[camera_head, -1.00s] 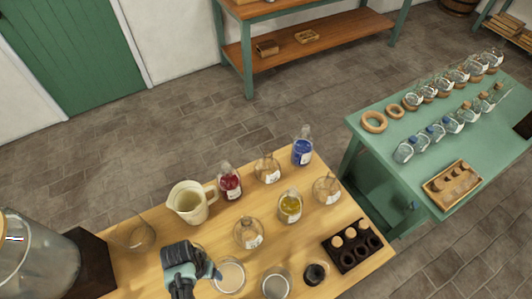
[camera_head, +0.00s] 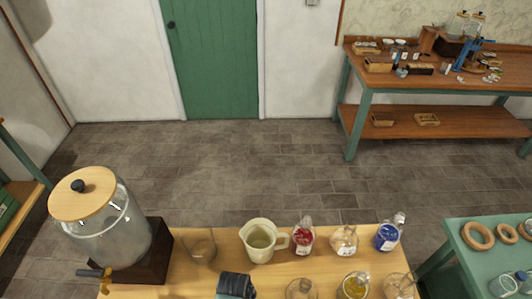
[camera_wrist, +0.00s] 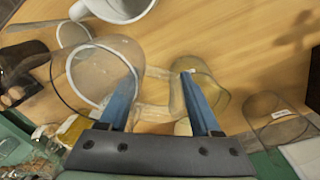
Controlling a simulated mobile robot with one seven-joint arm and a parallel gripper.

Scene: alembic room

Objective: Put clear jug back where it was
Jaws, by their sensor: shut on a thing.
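In the wrist view the clear jug (camera_wrist: 90,85) is a see-through vessel with a round rim and a clear handle. My gripper (camera_wrist: 158,78) is shut on it, with the handle between the two blue fingers and the body at the left finger. In the head view my gripper (camera_head: 236,284) shows only in part at the bottom edge, over the wooden table (camera_head: 185,275). The held jug is cut off or hidden there. I cannot tell whether its base touches the table.
A dispenser (camera_head: 105,235) with a wooden lid stands at the left. Next to it are a clear glass vessel (camera_head: 200,247) and a cream pitcher (camera_head: 260,243). A red flask (camera_head: 303,238), blue flask (camera_head: 388,235) and other glassware crowd the right. A green table (camera_head: 490,262) stands beyond.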

